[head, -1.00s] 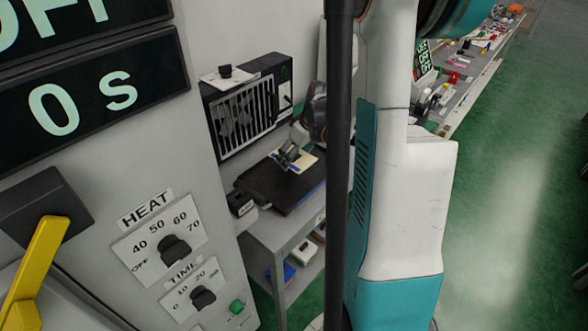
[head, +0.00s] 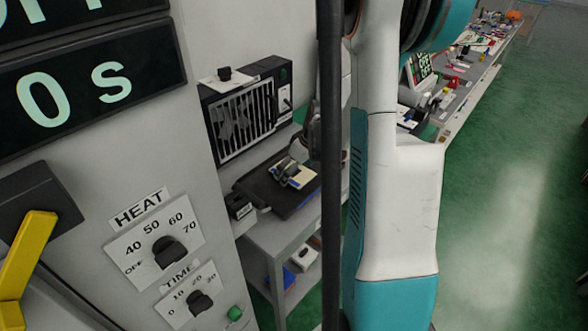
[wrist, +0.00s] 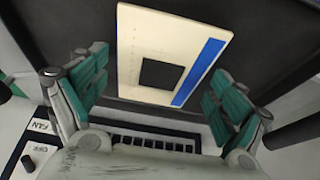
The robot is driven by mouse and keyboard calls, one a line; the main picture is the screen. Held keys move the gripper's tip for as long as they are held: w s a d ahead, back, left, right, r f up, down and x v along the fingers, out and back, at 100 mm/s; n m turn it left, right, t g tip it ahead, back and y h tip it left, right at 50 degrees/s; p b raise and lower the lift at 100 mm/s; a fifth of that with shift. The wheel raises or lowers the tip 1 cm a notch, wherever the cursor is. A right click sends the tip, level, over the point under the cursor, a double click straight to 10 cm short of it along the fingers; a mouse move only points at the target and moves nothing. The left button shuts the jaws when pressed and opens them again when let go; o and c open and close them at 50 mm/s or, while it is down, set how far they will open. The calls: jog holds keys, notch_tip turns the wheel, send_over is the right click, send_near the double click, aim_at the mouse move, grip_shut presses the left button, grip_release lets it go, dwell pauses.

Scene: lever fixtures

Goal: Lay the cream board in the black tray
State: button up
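The cream board (wrist: 190,28), with a blue strip along one edge and a black square in its middle, appears to lie flat on the black tray (wrist: 268,62) in the wrist view. In the head view the board (head: 300,178) is small, over the dark tray (head: 262,190) on a grey stand. My gripper (wrist: 156,78) is open, its teal fingers on either side of the board's near end with a gap visible at each side. In the head view my gripper (head: 286,170) is at the board, small and partly unclear.
A black fan unit (head: 243,108) with a grille stands behind the tray. A control panel with HEAT and TIME knobs (head: 168,250) and a yellow lever (head: 25,255) fills the left. A vented black strip (wrist: 150,141) lies near the gripper. Green floor is clear at right.

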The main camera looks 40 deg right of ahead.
dwell(0.3)
jog(key=p+v, duration=0.4)
jog(key=v, duration=0.8)
jog(key=shift+r, duration=0.2)
